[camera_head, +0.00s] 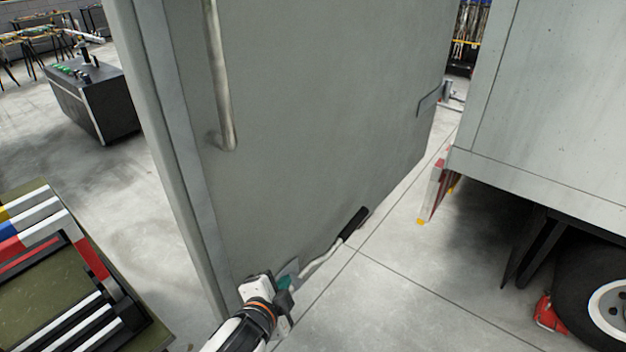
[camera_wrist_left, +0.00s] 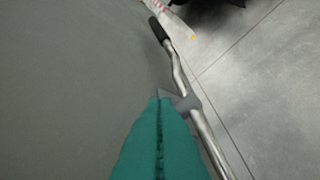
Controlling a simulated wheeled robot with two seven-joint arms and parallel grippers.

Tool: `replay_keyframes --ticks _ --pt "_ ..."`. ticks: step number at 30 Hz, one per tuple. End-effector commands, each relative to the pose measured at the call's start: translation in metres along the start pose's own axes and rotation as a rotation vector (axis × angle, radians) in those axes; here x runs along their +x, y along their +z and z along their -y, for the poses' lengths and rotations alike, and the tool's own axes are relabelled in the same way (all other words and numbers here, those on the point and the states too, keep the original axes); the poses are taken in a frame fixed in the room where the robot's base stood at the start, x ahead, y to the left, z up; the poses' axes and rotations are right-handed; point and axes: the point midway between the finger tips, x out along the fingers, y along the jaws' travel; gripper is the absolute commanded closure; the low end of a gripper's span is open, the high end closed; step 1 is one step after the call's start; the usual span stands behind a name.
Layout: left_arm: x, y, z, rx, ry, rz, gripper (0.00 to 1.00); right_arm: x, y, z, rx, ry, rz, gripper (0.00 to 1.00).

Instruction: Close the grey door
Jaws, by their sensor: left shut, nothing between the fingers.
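The grey door (camera_head: 300,100) stands open, swung away from the truck body (camera_head: 560,110), and fills the middle of the head view. A vertical grab bar (camera_head: 219,90) is on its upper left. A metal lever with a black grip (camera_head: 352,223) runs along its lower edge; it also shows in the wrist view (camera_wrist_left: 180,75). My left gripper (camera_head: 287,281) is at the door's lower part, close to the lever's near end. Its teal fingers (camera_wrist_left: 160,125) are shut with nothing between them, beside the lever bracket. I cannot tell whether they touch it. My right gripper is not in view.
A truck wheel (camera_head: 602,300) and a red object (camera_head: 548,314) are at the lower right. A dark cabinet (camera_head: 95,100) stands at the upper left. A rack with striped bars (camera_head: 60,270) is at the lower left. Bare floor lies between door and truck.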

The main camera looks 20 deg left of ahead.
Motion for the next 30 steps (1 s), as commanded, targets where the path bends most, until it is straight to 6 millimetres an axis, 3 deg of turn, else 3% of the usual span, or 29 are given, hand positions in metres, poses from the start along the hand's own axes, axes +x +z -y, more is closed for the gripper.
replay_keyframes --ticks 1,3,6,9,14,27,30 --pt "-0.002 0.023 -0.027 0.111 0.084 0.069 1.0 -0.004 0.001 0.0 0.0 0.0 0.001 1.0" --pt "-0.006 0.051 -0.054 0.259 0.193 0.148 1.0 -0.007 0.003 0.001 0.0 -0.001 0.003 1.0" --pt "-0.016 0.083 -0.083 0.436 0.33 0.23 1.0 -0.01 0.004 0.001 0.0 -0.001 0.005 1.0" --pt "-0.022 0.101 -0.096 0.535 0.407 0.27 1.0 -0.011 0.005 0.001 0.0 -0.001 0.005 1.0" --pt "-0.012 0.112 -0.105 0.563 0.429 0.279 1.0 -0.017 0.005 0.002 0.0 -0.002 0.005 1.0" --pt "0.063 0.142 -0.131 0.558 0.424 0.277 1.0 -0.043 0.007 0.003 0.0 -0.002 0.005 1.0" --pt "0.068 0.13 -0.141 0.56 0.422 0.275 1.0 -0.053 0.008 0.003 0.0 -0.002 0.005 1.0"
